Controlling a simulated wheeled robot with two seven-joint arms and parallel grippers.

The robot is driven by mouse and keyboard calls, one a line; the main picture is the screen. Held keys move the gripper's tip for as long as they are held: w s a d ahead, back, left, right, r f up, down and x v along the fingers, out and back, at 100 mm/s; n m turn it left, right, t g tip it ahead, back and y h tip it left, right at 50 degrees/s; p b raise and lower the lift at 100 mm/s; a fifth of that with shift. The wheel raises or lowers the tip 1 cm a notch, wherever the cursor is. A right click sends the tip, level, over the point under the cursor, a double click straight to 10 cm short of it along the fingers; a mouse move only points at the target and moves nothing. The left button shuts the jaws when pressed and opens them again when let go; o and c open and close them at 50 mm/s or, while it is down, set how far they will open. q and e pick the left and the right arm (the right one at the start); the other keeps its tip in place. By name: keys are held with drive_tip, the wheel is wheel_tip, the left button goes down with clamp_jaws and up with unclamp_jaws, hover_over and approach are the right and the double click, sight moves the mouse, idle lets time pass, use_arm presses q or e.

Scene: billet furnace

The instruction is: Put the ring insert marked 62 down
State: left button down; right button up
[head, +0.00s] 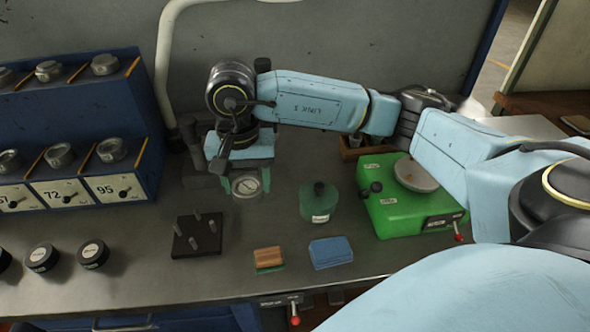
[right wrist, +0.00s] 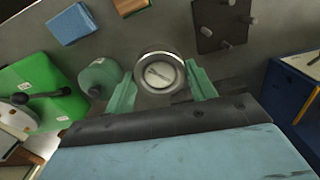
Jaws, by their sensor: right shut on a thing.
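My right gripper (head: 246,187) comes down over the bench with its green fingers on either side of a round metal ring insert (head: 247,184). It is shut on this ring. The right wrist view shows the ring (right wrist: 160,73) between the two green fingers, its pale face toward the camera. The mark on the face is too small to read. I cannot tell whether the ring touches the bench top (head: 350,260) or hangs just above it. My left gripper is not in view.
A black plate with upright pegs (head: 184,243) stands in front of the gripper. A green pot (head: 319,205), a brown block (head: 268,256), a blue block (head: 330,252) and a green machine (head: 400,215) stand to the right. A blue rack (head: 140,70) with rings stands left.

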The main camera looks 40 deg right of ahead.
drive_tip(key=m, duration=0.4)
drive_tip(key=shift+s+d+f+m, duration=0.2)
drive_tip(key=shift+d+m, duration=0.1)
drive_tip(key=shift+d, duration=0.05)
drive_tip(key=shift+d+f+m, duration=0.1)
drive_tip(key=shift+d+m, duration=0.05)
drive_tip(key=shift+m, duration=1.05)
drive_tip(key=shift+d+f+m, duration=0.1)
drive_tip(key=shift+d+m, duration=0.1)
drive_tip(key=shift+m, duration=0.8)
drive_tip(key=m, duration=0.4)
drive_tip(key=d+m+b, duration=0.1)
drive_tip(key=m, duration=0.1)
drive_tip(key=shift+s+f, duration=0.2)
drive_tip(key=shift+f, duration=0.1)
drive_tip(key=f+m, duration=0.3)
drive_tip(key=d+f+m, duration=0.1)
drive_tip(key=f+m, duration=0.6)
drive_tip(key=m, duration=0.1)
drive_tip(key=shift+s+d+f+b, duration=0.2)
drive_tip(key=shift+d+f+b, duration=0.1)
drive_tip(key=shift+f+b, duration=0.1)
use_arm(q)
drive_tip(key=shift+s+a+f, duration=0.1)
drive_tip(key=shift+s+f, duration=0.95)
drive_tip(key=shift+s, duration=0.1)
